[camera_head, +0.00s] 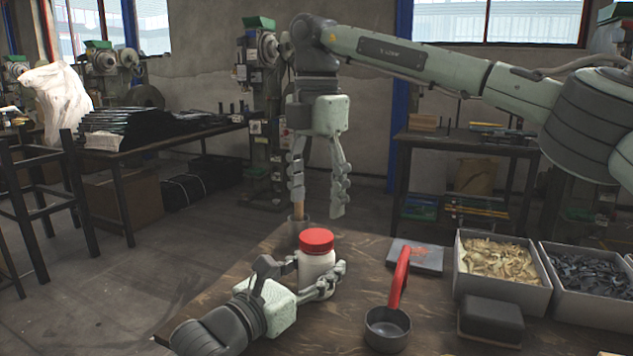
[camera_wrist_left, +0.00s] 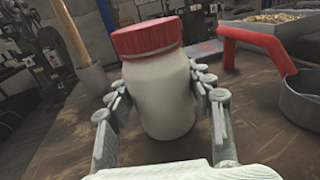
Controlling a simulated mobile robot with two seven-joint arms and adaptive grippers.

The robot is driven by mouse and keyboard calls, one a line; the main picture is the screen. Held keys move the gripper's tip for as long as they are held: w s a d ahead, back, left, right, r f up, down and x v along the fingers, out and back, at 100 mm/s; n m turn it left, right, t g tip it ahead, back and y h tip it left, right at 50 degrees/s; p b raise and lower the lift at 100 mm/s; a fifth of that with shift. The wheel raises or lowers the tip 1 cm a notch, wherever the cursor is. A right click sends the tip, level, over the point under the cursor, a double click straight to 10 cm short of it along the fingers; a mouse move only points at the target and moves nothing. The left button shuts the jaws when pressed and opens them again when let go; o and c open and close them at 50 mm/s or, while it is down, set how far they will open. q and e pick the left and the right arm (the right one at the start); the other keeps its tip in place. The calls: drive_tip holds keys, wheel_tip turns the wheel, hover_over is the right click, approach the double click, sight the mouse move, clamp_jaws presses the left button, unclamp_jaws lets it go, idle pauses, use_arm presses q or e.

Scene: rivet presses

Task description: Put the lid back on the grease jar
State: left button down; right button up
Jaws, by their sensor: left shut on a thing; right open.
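The white grease jar (camera_head: 317,272) stands upright near the table's left end. The red lid (camera_head: 317,240) sits on top of its mouth and looks level. Whether it is screwed tight I cannot tell. In the left wrist view the jar (camera_wrist_left: 160,98) fills the middle, with the lid (camera_wrist_left: 147,37) on top. My left gripper (camera_head: 318,276) is shut around the jar's body, one finger on each side. My right gripper (camera_head: 317,206) points down above and behind the lid, fingers apart, with nothing between them.
A cup (camera_head: 298,230) with a wooden handle (camera_head: 299,212) upright in it stands behind the jar. To the right are a red-handled pan (camera_head: 387,330), a flat grey slab (camera_head: 416,257), a dark block (camera_head: 491,319) and grey bins of shavings (camera_head: 503,287) and dark parts (camera_head: 597,308).

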sight(317, 236)
use_arm(q)
drive_tip(key=shift+f, duration=0.1)
use_arm(e)
drive_tip(key=n, duration=0.7)
drive_tip(key=shift+r+n, duration=0.3)
drive_tip(key=shift+n, duration=0.1)
drive_tip(key=n, duration=0.4)
drive_tip(key=shift+r+n, duration=0.15)
drive_tip(key=shift+n, duration=0.25)
drive_tip(key=n, duration=0.7)
drive_tip(key=shift+r, duration=0.3)
drive_tip(key=n, duration=0.7)
drive_tip(key=shift+r, duration=0.25)
drive_tip(key=shift+f, duration=0.15)
drive_tip(key=shift+f, duration=3.9)
drive_tip(key=shift+c, duration=0.4)
